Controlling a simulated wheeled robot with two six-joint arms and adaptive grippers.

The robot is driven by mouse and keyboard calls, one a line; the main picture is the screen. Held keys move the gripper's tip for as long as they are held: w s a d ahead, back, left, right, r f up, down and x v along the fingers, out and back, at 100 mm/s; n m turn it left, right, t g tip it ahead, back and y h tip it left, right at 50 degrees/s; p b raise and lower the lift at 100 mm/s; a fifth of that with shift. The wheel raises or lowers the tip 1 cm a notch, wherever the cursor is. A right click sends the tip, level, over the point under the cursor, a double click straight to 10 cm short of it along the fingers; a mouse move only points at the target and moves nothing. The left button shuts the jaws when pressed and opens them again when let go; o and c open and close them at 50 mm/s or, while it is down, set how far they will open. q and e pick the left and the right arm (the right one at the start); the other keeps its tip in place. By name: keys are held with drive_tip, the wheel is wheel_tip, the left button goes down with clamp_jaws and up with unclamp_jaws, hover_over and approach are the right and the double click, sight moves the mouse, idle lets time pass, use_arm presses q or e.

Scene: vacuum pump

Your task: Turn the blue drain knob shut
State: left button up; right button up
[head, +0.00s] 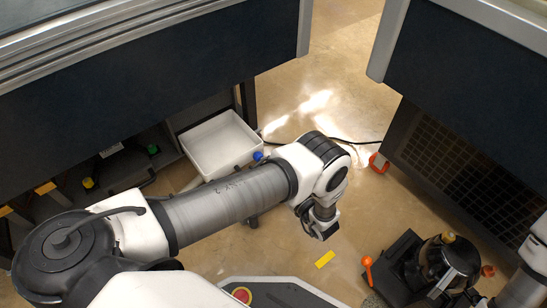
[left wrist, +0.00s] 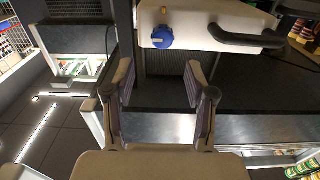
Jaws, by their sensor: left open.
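The blue drain knob (left wrist: 162,38) is on a cream body (left wrist: 215,22) with a black handle (left wrist: 235,40) in the left wrist view. A small blue round part (head: 258,155), which looks like the same knob, shows beside my left forearm in the head view. My left gripper (left wrist: 159,93) is open, with its two fingers apart and nothing between them. The knob is beyond the fingertips, apart from them. In the head view the left gripper (head: 320,224) points down, to the right of the blue part. My right gripper is not in view; only part of the right arm shows.
A white tray (head: 235,170) lies behind my left forearm. Dark cabinets stand at left and right, with a floor gap between them. A black cable (head: 350,141) crosses the gap. A black device (head: 396,277) with an orange lever (head: 367,270) stands at lower right.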

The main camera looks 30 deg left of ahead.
use_arm(q)
drive_tip(key=b+x, duration=0.2)
drive_tip(key=x, duration=0.6)
drive_tip(key=shift+s+f+b, duration=0.15)
drive_tip(key=shift+f+b, duration=0.05)
drive_tip(key=shift+b, duration=0.15)
clamp_jaws()
